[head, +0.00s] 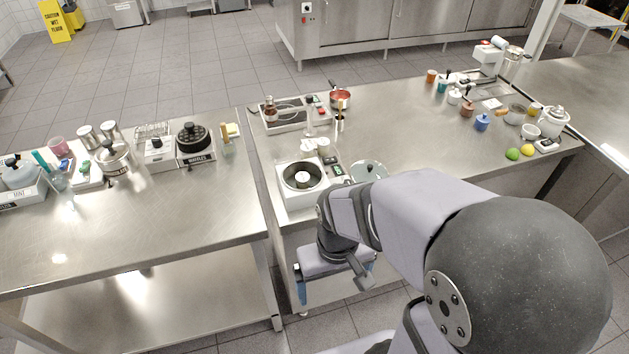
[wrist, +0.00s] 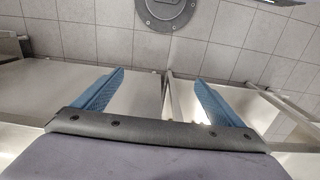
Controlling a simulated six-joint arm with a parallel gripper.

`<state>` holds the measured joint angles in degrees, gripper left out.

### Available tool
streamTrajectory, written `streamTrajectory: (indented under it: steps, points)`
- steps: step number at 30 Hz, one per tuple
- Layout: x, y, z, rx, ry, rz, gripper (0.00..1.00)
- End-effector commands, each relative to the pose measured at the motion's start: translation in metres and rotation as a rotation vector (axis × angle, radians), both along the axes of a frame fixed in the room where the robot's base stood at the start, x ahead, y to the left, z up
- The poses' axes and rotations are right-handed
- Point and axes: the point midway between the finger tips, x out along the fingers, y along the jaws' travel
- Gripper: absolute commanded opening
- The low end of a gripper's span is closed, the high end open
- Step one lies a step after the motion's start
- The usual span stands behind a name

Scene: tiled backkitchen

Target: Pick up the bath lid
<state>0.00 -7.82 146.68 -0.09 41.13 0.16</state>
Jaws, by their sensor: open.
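A round, shiny lid with a dark knob (head: 368,172), which looks like the bath lid, lies on the steel counter, partly hidden by my arm. Just left of it stands a white bath unit (head: 284,196) with a round, open well. My gripper (head: 336,284) is below and in front of the lid, off the counter's front edge, apart from it. In the wrist view its two blue fingers (wrist: 160,82) are spread with nothing between them. The lid does not show in the wrist view.
A waffle maker (head: 196,158) stands on the left counter, across a narrow gap. Behind the bath are a tray of tools (head: 284,125) and a red pot (head: 340,97). A lime (head: 513,154) and several cups are at the right. The counter right of the lid is fairly clear.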

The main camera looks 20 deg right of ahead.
Motion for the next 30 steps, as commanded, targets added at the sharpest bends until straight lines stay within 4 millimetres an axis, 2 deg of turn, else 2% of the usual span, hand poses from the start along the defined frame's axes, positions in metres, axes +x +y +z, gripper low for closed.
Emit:
streamTrajectory:
  steps: [8, 11, 14, 17, 20, 27, 30]
  points:
    - [0.001, 0.0, 0.0, -0.001, 0.0, -0.002, 1.0]
    - [0.009, -0.003, 0.001, -0.008, -0.004, -0.02, 1.0]
    - [0.028, -0.01, 0.002, -0.026, -0.015, -0.066, 1.0]
    - [0.059, -0.022, 0.005, -0.055, -0.035, -0.145, 1.0]
    - [0.101, -0.04, 0.007, -0.095, -0.068, -0.254, 1.0]
    - [0.207, -0.1, 0.006, -0.203, -0.184, -0.568, 1.0]
    - [0.243, -0.125, 0.004, -0.239, -0.24, -0.689, 1.0]
